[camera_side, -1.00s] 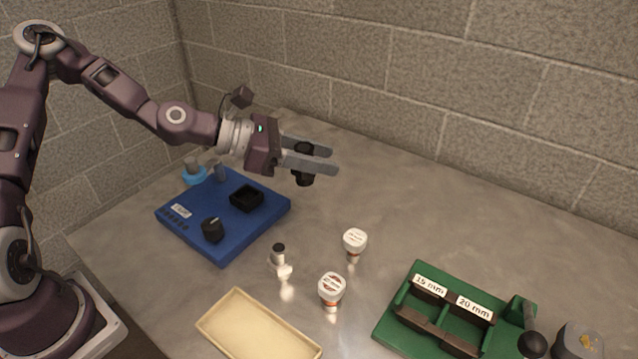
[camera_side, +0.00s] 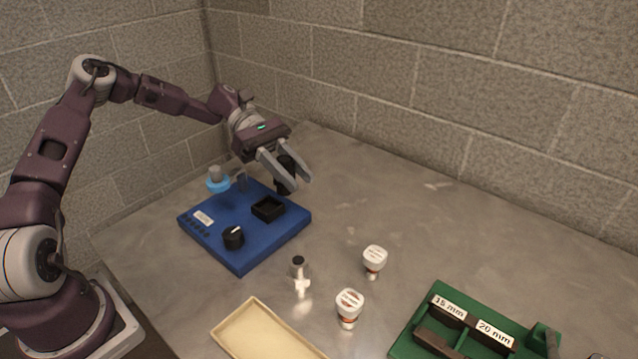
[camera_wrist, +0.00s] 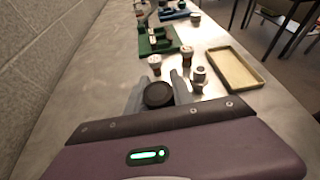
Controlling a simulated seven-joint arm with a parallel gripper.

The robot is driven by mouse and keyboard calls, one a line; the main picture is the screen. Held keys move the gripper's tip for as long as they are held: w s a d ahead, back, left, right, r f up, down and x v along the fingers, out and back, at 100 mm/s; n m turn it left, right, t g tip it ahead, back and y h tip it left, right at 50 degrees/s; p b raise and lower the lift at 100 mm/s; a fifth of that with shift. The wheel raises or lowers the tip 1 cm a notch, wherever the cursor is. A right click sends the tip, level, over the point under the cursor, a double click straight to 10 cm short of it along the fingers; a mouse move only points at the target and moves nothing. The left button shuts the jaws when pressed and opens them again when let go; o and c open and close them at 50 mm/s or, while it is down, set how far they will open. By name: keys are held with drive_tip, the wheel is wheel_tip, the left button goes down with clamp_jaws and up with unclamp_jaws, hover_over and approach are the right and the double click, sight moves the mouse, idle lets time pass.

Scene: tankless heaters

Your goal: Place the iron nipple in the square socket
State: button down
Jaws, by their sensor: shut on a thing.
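My gripper (camera_side: 286,176) is shut on a black iron nipple (camera_side: 286,186), holding it in the air above and slightly right of the blue board's back corner. The nipple looks roughly upright, a little tilted. In the wrist view its round dark end (camera_wrist: 158,94) shows between the fingers. The square socket (camera_side: 268,208), a black open-topped square block, sits on the blue board (camera_side: 240,262). It is lower than the nipple and apart from it. The socket is not visible in the wrist view.
The board also carries a black knob (camera_side: 233,237) and a grey post near a blue-ringed part (camera_side: 217,180). Small white-capped fittings (camera_side: 374,258) (camera_side: 349,303) and a metal one (camera_side: 299,270) stand on the table. A beige tray (camera_side: 262,335) and green holder (camera_side: 440,294) lie in front.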

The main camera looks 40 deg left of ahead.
sight(274, 211)
drive_tip(key=s+a+r+m+g, duration=0.2)
drive_tip(key=a+r+m+g, duration=0.15)
drive_tip(key=r, duration=0.25)
drive_tip(key=shift+g+y, duration=0.25)
drive_tip(key=shift+y, duration=0.25)
drive_tip(key=shift+s+a+f, duration=0.1)
drive_tip(key=shift+f, duration=1.85)
drive_tip(key=shift+s+a+f, duration=0.1)
drive_tip(key=shift+a+f, duration=0.05)
drive_tip(key=shift+f, duration=1.8)
drive_tip(key=shift+s+a+f, duration=0.1)
drive_tip(key=shift+f, duration=1.85)
drive_tip(key=shift+f, duration=0.25)
drive_tip(key=c, duration=1)
unclamp_jaws()
